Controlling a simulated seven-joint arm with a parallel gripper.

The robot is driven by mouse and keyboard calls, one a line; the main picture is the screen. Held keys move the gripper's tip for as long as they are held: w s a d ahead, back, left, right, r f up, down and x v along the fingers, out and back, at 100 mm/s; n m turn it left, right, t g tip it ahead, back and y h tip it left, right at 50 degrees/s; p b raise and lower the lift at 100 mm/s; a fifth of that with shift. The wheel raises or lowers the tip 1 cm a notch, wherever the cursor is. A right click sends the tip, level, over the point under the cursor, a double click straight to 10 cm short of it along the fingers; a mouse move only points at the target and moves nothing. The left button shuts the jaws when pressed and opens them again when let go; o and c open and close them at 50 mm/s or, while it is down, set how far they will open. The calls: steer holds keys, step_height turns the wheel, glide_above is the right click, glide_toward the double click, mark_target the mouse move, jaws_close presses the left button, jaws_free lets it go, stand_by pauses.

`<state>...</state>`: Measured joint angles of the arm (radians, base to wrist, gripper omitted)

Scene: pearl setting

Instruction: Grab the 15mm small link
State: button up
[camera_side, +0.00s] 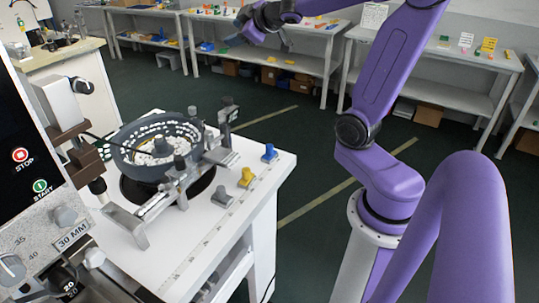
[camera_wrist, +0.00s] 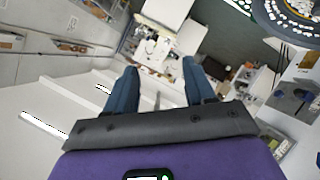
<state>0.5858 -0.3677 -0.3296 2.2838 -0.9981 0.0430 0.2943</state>
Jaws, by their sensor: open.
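My gripper (camera_side: 252,24) is raised high at the top of the side view, well apart from the white worktable. In the wrist view my gripper (camera_wrist: 158,72) shows two blue fingers spread wide with nothing between them. A small blue piece (camera_side: 269,153) and a small yellow piece (camera_side: 246,177) stand on the worktable near its right edge. I cannot tell which thing, if any, is the 15mm small link; no size marking is readable on either piece.
A round grey bowl feeder (camera_side: 118,157) with a metal track (camera_side: 165,196) occupies the worktable (camera_side: 225,205). A control panel (camera_side: 22,140) with STOP and START buttons stands at left. Benches with small coloured parts (camera_side: 488,45) line the back. Green floor lies between.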

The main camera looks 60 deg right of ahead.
steer(key=s+d+f+n+y, duration=0.15)
steer(key=s+d+f, duration=0.25)
steer(key=s+d, duration=0.65)
steer(key=s+a+f+m+y, duration=0.1)
steer(key=s+a+m+y, duration=0.2)
steer(key=s, duration=0.5)
steer(key=s+a+f+m+y, duration=0.1)
steer(key=s+a+f+y, duration=0.1)
steer(key=s+a, duration=0.4)
glide_toward(272, 146)
steer(key=x, duration=0.6)
steer(key=shift+w+d+r, duration=0.1)
steer(key=shift+d+r, duration=0.05)
steer(key=shift+d, duration=0.1)
steer(key=shift+x, duration=2.5)
steer(key=shift+a, duration=0.2)
jaws_close()
